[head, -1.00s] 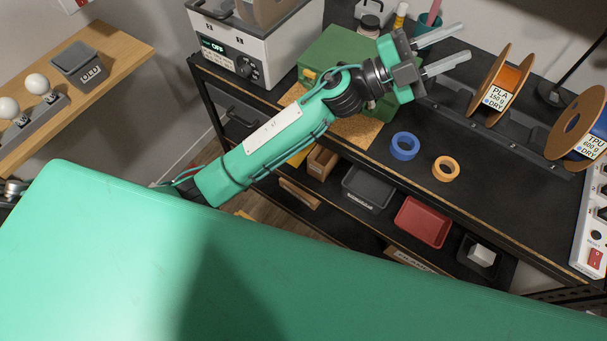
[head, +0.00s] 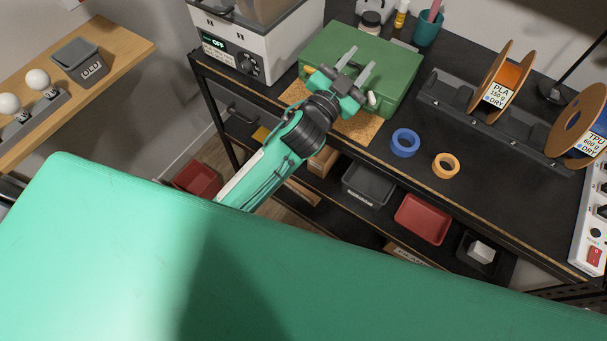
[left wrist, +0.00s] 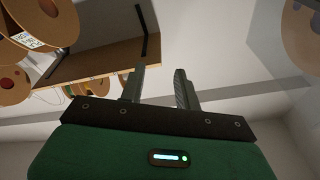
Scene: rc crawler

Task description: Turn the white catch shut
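The green case (head: 390,65) stands on the black workbench with its lid down. A small white piece, which looks like the white catch (head: 373,98), shows on its front, just right of my gripper; its exact turn is too small to tell. My left gripper (head: 359,59) is in front of and over the case, its two grey fingers apart with nothing between them. In the left wrist view the fingers (left wrist: 158,75) are also open and empty, and the case and catch are not seen. Part of the case front is hidden behind my gripper. My right gripper is not in view.
A white machine (head: 245,50) stands left of the case. A blue ring (head: 405,144) and an orange ring (head: 446,166) lie to the right on the bench. Spools (head: 497,85) stand on a black rack (head: 450,101) further right. A cork mat (head: 362,128) lies beneath the case.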

